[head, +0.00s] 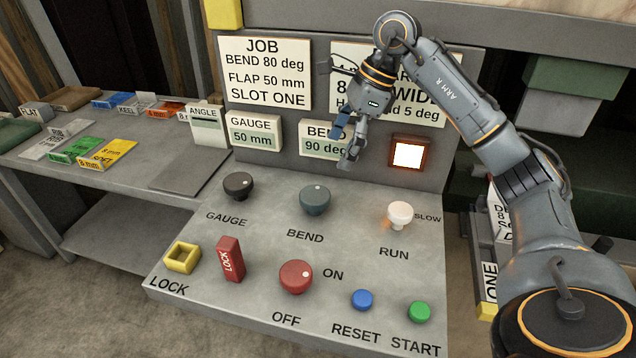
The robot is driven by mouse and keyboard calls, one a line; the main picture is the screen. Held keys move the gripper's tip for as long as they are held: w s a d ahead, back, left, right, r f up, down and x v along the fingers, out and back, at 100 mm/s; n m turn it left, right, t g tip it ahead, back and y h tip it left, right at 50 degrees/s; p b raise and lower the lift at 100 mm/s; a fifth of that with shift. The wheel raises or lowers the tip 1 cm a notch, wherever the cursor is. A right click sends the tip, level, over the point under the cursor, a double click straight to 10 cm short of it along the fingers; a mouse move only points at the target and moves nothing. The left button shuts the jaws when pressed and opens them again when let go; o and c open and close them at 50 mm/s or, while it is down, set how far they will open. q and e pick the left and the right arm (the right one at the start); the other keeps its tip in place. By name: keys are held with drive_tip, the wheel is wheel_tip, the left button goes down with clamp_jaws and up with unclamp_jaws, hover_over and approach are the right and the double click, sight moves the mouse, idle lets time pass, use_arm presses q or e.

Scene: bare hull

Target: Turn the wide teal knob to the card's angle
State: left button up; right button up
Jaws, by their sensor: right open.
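The wide teal knob (315,198) stands on the sloped panel above the label BEND, with a pale dot on its top. The job card (264,75) on the upright board reads BEND 80 deg, FLAP 50 mm, SLOT ONE. The bend readout (324,141) shows 90 deg and is partly covered by my right gripper (346,146). That gripper is open and empty, above and slightly right of the teal knob, apart from it. My left gripper is out of view.
A black GAUGE knob (238,186) is left of the teal one, a white RUN knob (399,215) right. In front are a red lock block (229,259), a red knob (296,277), and blue (362,300) and green (420,311) buttons. A lamp (408,154) glows.

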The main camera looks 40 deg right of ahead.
drive_tip(key=p, duration=0.1)
hover_over(316, 194)
drive_tip(key=s+d, duration=0.1)
drive_tip(key=d, duration=0.1)
drive_tip(key=f, duration=0.5)
drive_tip(key=shift+s+d+f, duration=0.1)
drive_tip(key=shift+s, duration=0.1)
drive_tip(key=p+x, duration=0.1)
drive_tip(key=x, duration=0.3)
drive_tip(key=shift+w+f, duration=0.15)
drive_tip(key=shift+w+a+f, duration=0.1)
drive_tip(key=shift+a+f, duration=0.1)
drive_tip(key=shift+f, duration=0.55)
drive_tip(key=shift+c, duration=0.2)
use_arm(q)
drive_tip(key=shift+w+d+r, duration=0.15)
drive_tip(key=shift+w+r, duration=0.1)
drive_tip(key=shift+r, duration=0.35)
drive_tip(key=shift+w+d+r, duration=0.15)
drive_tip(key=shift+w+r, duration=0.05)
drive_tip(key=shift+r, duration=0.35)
use_arm(e)
drive_tip(key=c, duration=1.1)
